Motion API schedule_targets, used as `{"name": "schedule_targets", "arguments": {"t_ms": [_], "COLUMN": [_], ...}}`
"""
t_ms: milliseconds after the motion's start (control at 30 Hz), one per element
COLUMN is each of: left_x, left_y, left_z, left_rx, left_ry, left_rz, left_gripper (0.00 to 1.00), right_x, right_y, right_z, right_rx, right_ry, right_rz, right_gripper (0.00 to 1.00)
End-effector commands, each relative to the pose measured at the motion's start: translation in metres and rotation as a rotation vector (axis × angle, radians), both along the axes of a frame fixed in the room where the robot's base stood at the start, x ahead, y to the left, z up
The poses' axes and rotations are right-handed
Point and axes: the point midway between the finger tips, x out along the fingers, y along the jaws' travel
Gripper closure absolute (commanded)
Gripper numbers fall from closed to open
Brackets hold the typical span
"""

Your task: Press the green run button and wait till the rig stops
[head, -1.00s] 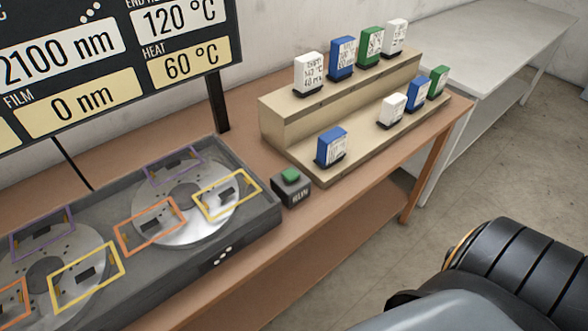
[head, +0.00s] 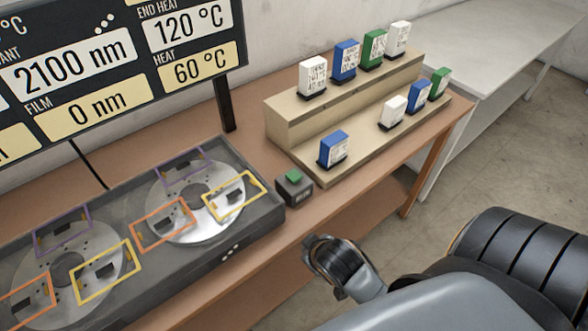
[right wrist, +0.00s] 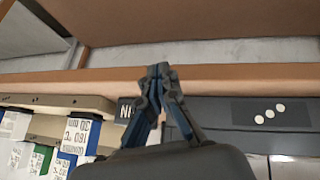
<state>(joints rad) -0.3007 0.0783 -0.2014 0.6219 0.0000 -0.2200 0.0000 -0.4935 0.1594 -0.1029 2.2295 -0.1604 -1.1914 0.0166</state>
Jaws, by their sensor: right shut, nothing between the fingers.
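The green run button (head: 293,176) sits on top of a small dark box (head: 297,192) at the right end of the rig (head: 262,222). The rig holds two silver discs with coloured frames around small dark parts. My right arm reaches in from the lower right in the head view, short of the bench, and its fingers do not show there. In the right wrist view my right gripper (right wrist: 158,72) is shut and empty. Its fingers partly cover the lettered dark box (right wrist: 125,110); the green button is hidden there. My left gripper is not in view.
A display (head: 110,70) reads FILM 0 nm and HEAT 60 °C. A stepped tan rack (head: 300,125) with several white, blue and green blocks stands right of the box. The brown bench (head: 250,125) has bare strips around the rig. A pale table (head: 490,50) stands behind right.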

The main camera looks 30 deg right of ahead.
Motion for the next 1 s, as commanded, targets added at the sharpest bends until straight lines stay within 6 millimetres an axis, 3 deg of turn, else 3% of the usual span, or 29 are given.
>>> {"name": "schedule_targets", "arguments": {"t_ms": [33, 200, 333, 400, 500, 600, 700, 800, 900, 1000], "left_x": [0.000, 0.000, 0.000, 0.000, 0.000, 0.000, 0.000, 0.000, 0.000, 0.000], "left_y": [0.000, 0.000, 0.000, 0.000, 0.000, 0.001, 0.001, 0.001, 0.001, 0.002], "left_z": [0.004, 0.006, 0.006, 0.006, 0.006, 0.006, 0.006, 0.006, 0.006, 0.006], "left_rx": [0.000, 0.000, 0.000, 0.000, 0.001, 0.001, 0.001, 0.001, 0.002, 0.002], "left_ry": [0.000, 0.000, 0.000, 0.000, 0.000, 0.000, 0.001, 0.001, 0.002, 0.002], "left_rz": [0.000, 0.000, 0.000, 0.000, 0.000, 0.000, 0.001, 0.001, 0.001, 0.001], "left_gripper": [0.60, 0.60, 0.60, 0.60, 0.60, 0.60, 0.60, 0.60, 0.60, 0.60], "right_x": [0.016, 0.080, 0.127, 0.147, 0.164, 0.172, 0.176, 0.180, 0.182, 0.182], "right_y": [-0.013, -0.054, -0.069, -0.065, -0.044, -0.015, 0.013, 0.027, 0.021, -0.004], "right_z": [0.035, 0.126, 0.203, 0.246, 0.295, 0.322, 0.324, 0.303, 0.270, 0.236], "right_rx": [-0.047, -0.267, -0.491, -0.632, -0.831, -1.024, -1.196, -1.338, -1.426, -1.455], "right_ry": [-0.088, -0.441, -0.745, -0.910, -1.107, -1.240, -1.297, -1.259, -1.129, -0.937], "right_rz": [-0.003, 0.033, 0.146, 0.252, 0.451, 0.700, 0.991, 1.313, 1.632, 1.900], "right_gripper": [1.00, 1.00, 1.00, 1.00, 1.00, 1.00, 1.00, 1.00, 1.00, 1.00]}}
